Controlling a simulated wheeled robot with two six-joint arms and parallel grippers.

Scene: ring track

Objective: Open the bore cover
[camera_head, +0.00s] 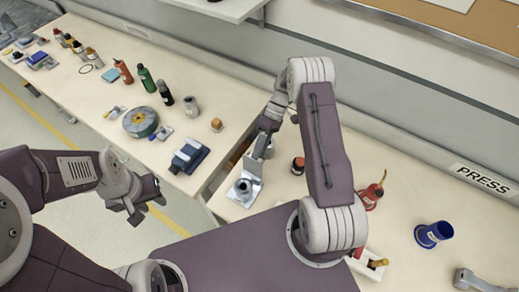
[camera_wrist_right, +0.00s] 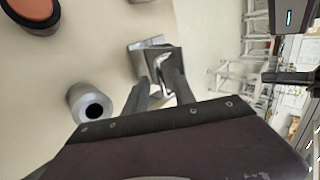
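A small grey metal fixture (camera_head: 240,194) with a round cylinder stands on the table near its front edge, with an upright pale plate (camera_head: 254,163) beside the cylinder. I cannot tell for certain which part is the bore cover. My right gripper (camera_head: 264,146) is just above the plate. In the right wrist view, the fingers of my right gripper (camera_wrist_right: 160,82) are apart, with a shiny metal piece (camera_wrist_right: 165,62) at their tips; contact is unclear. A grey cylinder with a dark hole (camera_wrist_right: 88,105) is left of the fingers. My left gripper (camera_head: 146,204) is open and empty, away from the table.
A dark-rimmed orange-topped jar (camera_head: 298,165) is close right of the right gripper. A red can (camera_head: 370,195) and a blue cup (camera_head: 433,234) stand further right. A gap separates the tables.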

